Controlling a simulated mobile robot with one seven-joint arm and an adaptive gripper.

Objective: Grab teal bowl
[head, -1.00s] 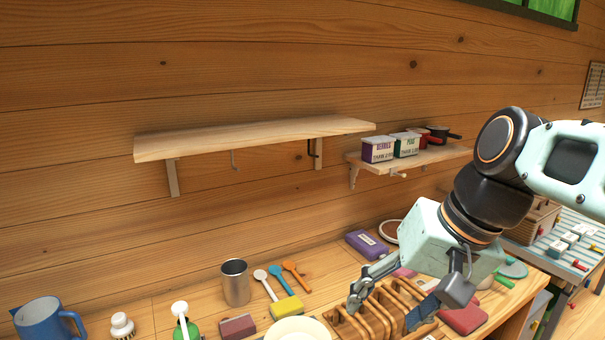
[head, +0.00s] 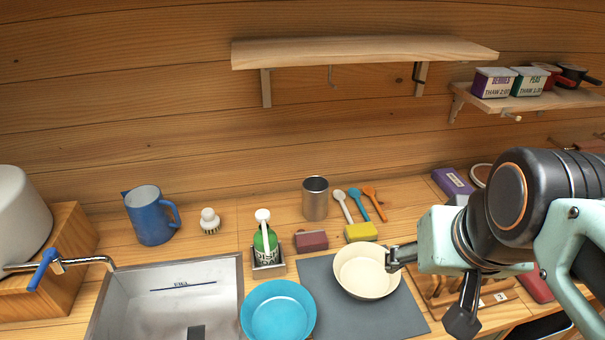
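The teal bowl (head: 278,312) shows as a bright blue-teal round dish at the bottom centre of the head view. It sits between the sink and a grey mat, overlapping the mat's left edge. My gripper (head: 428,288) is to the right of it, beyond a cream bowl (head: 366,272). One finger reaches close to the cream bowl's right rim; I cannot tell whether it touches. The fingers are spread apart, and nothing shows between them.
A metal sink (head: 130,312) lies left of the teal bowl. The grey mat (head: 340,318) lies to its right. Behind stand a green soap bottle (head: 265,240), a maroon block (head: 311,241), a yellow sponge (head: 361,232) and a metal cup (head: 315,198). A wooden rack (head: 492,300) is under my arm.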

